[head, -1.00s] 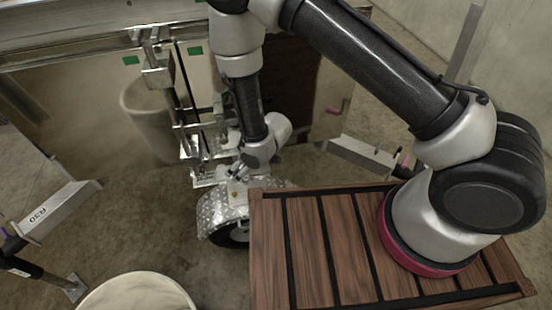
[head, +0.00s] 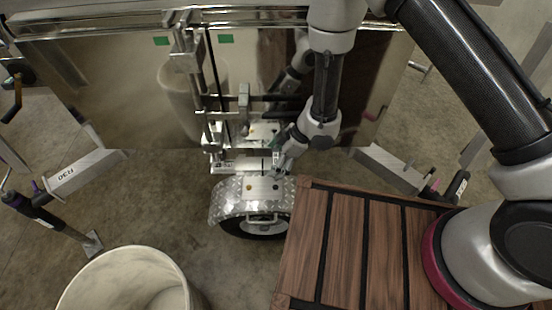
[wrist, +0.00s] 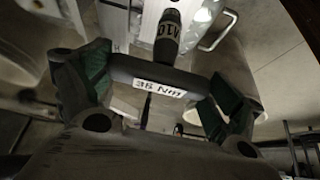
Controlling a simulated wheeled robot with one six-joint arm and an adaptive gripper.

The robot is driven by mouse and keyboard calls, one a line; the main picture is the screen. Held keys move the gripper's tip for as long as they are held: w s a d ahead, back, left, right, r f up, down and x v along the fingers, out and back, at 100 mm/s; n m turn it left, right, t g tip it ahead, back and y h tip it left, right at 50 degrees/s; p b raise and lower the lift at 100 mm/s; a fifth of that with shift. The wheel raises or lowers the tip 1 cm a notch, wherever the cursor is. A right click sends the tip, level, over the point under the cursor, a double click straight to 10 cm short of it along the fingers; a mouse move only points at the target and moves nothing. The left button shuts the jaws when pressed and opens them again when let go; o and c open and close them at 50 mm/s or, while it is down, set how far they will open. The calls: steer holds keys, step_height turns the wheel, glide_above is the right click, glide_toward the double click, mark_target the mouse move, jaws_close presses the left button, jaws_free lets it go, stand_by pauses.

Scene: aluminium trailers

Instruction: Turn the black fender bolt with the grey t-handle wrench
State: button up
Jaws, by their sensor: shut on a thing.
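My gripper (wrist: 155,95) is shut on the dark grey T-handle wrench (wrist: 128,69) in the wrist view. The green finger pads sit at the two ends of its crossbar, which carries a white torque label. In the head view my gripper (head: 279,150) is just above and behind the diamond-plate fender (head: 225,205). A dark spot that may be the black fender bolt (head: 275,187) shows on the fender's top, beside a brass-coloured one (head: 249,187). The wrench is too small to make out there.
A wooden slatted crate (head: 340,250) stands right of the wheel, under my arm's base. A pale round bin (head: 130,280) stands at the front left. The shiny trailer wall (head: 120,90) is behind the fender.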

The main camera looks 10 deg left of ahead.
steer(key=shift+f, duration=0.15)
steer(key=shift+f, duration=3.2)
steer(key=m+t, duration=0.1)
steer(key=m, duration=0.2)
steer(key=shift+s+a+m+t, duration=0.1)
steer(key=shift+s+m+t, duration=0.05)
steer(key=shift+m+t, duration=0.2)
steer(key=m+t, duration=0.1)
steer(key=m, duration=0.2)
steer(key=m+t, duration=0.2)
steer(key=m, duration=0.1)
steer(key=shift+a+h, duration=0.1)
steer(key=shift+h, duration=0.3)
steer(key=m+t+h, duration=0.1)
steer(key=m, duration=0.2)
steer(key=m+t+h, duration=0.1)
steer(key=m, duration=0.2)
steer(key=shift+r, duration=3.3)
